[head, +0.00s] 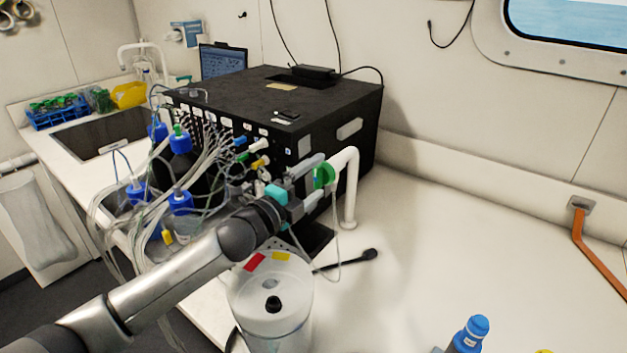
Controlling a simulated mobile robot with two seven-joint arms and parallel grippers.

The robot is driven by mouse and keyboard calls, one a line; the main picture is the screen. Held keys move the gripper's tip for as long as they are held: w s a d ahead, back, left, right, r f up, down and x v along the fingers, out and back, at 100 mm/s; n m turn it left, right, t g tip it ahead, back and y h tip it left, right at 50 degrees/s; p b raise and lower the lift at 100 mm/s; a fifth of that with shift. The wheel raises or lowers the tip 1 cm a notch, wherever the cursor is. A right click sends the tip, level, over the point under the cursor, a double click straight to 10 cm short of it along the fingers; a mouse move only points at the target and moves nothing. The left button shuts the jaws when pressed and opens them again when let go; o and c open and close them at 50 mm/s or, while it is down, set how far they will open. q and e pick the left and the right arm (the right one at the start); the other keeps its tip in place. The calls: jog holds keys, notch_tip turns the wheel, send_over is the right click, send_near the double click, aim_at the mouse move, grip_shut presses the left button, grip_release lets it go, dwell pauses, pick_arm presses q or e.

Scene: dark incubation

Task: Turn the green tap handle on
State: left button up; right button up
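The green tap handle (325,175) sits on a white tap (351,185), whose curved pipe rises from the counter beside the black box. My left gripper (319,177) reaches it from the left. Its two grey fingers are spread, one above and one below, with the green handle at their tips. I cannot tell whether either finger touches the handle. Part of the handle is hidden by the fingers. My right gripper is not in view.
The large black box (320,95) with many tubes stands behind the gripper. Blue-capped bottles (180,140) stand left of it. A clear lidded container (270,310) is below my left arm. A blue bottle (470,335) is at the front right. The right counter is mostly clear.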

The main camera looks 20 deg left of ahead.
pick_arm(q)
jog(key=c, duration=1.3)
jog(key=shift+o, duration=0.2)
jog(key=n+p, duration=0.2)
jog(key=n, duration=0.1)
jog(key=shift+r, duration=0.1)
jog(key=n+p, duration=0.3)
jog(key=n, duration=0.1)
jog(key=shift+n, duration=0.3)
jog(key=n+p, duration=0.1)
jog(key=n, duration=0.2)
jog(key=shift+p, duration=0.35)
jog(key=shift+n+p, duration=0.55)
jog(key=shift+n, duration=1.05)
